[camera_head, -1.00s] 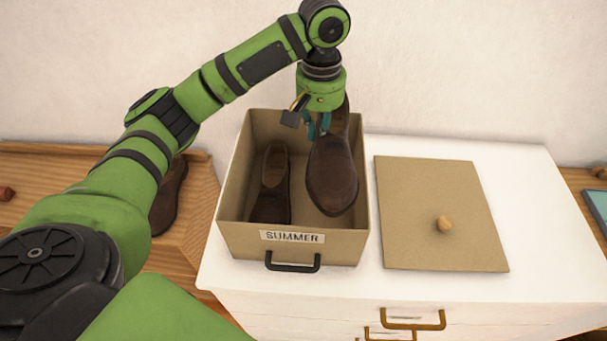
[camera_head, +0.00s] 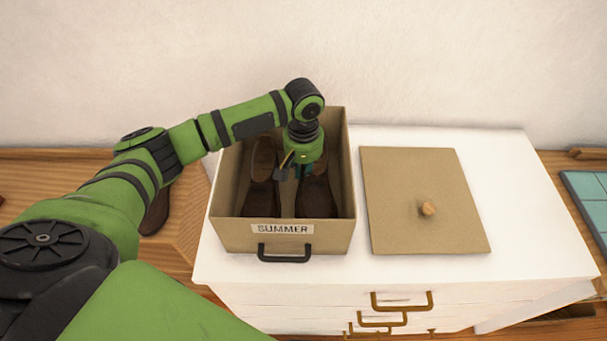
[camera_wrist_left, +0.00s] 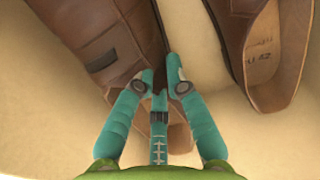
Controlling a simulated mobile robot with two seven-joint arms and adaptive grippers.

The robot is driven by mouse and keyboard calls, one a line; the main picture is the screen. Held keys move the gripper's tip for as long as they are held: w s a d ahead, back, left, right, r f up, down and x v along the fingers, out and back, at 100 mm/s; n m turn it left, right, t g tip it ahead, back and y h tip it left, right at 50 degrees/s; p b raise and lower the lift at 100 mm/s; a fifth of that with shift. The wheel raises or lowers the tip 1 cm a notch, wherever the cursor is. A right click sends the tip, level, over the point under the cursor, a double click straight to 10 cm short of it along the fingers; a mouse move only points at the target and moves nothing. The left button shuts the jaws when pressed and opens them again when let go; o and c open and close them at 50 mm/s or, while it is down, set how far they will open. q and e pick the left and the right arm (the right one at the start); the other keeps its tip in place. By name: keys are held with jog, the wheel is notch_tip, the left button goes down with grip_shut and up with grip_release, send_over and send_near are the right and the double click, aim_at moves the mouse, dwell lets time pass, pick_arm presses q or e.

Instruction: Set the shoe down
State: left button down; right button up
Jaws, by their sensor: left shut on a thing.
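A brown leather shoe (camera_head: 316,196) is inside the box, in its right half, toe toward the front wall. My left gripper (camera_head: 303,172) reaches down into the box and is shut on this shoe. In the left wrist view the teal fingers (camera_wrist_left: 162,88) close on the edge of the shoe (camera_wrist_left: 105,40). A second brown shoe (camera_head: 262,192) lies in the left half; its heel end (camera_wrist_left: 265,55) shows in the wrist view. The tan box (camera_head: 235,235), labelled SUMMER, stands open on the white dresser (camera_head: 370,265). Whether the held shoe touches the box floor is hard to tell.
The box lid (camera_head: 415,205) with a round wooden knob lies flat right of the box. Another brown shoe (camera_head: 157,212) is on the wooden surface at left, partly behind my arm. A teal tiled item (camera_head: 588,195) is at far right.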

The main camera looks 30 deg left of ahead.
pick_arm(q)
notch_tip(320, 180, down, 2)
jog(key=shift+f, duration=0.35)
pick_arm(e)
jog(key=shift+s+a+r, duration=0.25)
jog(key=shift+s+a, duration=0.15)
jog(key=shift+s, duration=0.1)
pick_arm(q)
jog(key=c, duration=1.3)
grip_release()
jog(key=shift+f, duration=0.1)
pick_arm(e)
jog(key=shift+d, duration=0.1)
